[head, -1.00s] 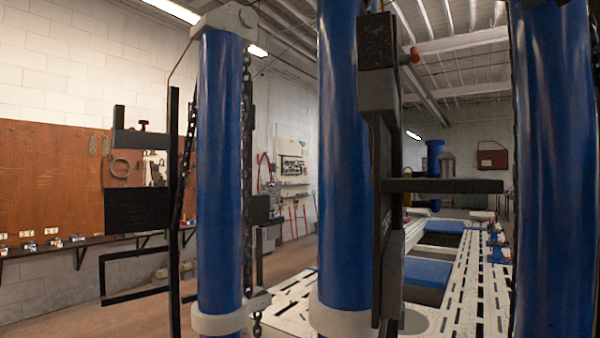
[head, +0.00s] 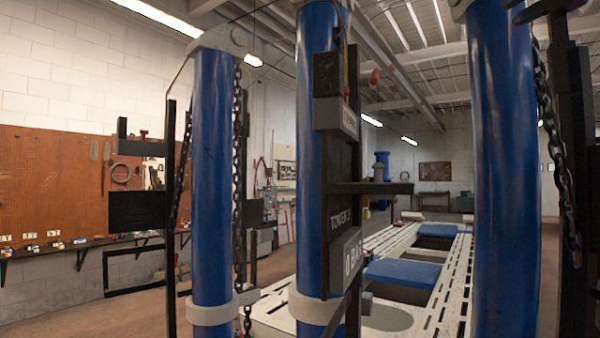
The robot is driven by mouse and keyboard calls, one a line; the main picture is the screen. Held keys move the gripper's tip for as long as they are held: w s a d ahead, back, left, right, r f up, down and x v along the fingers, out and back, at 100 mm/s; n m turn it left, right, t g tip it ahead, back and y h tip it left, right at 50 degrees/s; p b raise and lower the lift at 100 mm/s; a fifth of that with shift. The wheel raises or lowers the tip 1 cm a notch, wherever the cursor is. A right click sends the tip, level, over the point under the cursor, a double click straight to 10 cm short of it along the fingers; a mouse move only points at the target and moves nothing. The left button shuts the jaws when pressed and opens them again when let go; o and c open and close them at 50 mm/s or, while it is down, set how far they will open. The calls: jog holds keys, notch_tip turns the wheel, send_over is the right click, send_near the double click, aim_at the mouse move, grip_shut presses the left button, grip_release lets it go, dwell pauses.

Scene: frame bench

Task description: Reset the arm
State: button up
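Neither my arm nor my gripper shows clearly in the head view, so I cannot see its pose or its fingers. The frame bench (head: 455,290) is a pale slotted deck behind the blue columns, with blue panels (head: 403,271) set in it. Three blue columns stand close in front: a left one (head: 212,180), a middle one (head: 318,200) and a right one (head: 503,180). A dark upright with lettered plates (head: 346,252) and a horizontal bar (head: 372,188) is on the middle column.
Chains (head: 562,150) hang beside the columns. A brown pegboard (head: 60,185) and a shelf with small items (head: 60,245) line the left wall. Bare floor (head: 90,315) shows at the lower left. The columns leave narrow gaps between them.

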jog(key=s+a+f+n+g+h, duration=0.1)
jog(key=s+a+f+n+g, duration=0.15)
jog(key=f+n, duration=0.5)
jog(key=s+a+f+n+g+h, duration=0.15)
jog(key=a+f+n, duration=0.3)
jog(key=f, duration=0.65)
jog(key=s+a+f+n+g+h, duration=0.1)
jog(key=s+a+f+n+g, duration=0.15)
jog(key=f+n, duration=0.55)
jog(key=s+a+f+n+g+h, duration=0.1)
jog(key=s+f+n, duration=0.3)
jog(key=f, duration=0.5)
jog(key=s+a+f+n+g+h, duration=0.1)
jog(key=s+f+n, duration=0.4)
jog(key=f+n, duration=0.2)
jog(key=s+a+f+n+g+h, duration=0.1)
jog(key=s+f+n, duration=0.4)
jog(key=f, duration=0.6)
jog(key=shift+s+a+f+n+h, duration=0.2)
jog(key=shift+a+n+h, duration=0.15)
jog(key=shift+a+n, duration=0.25)
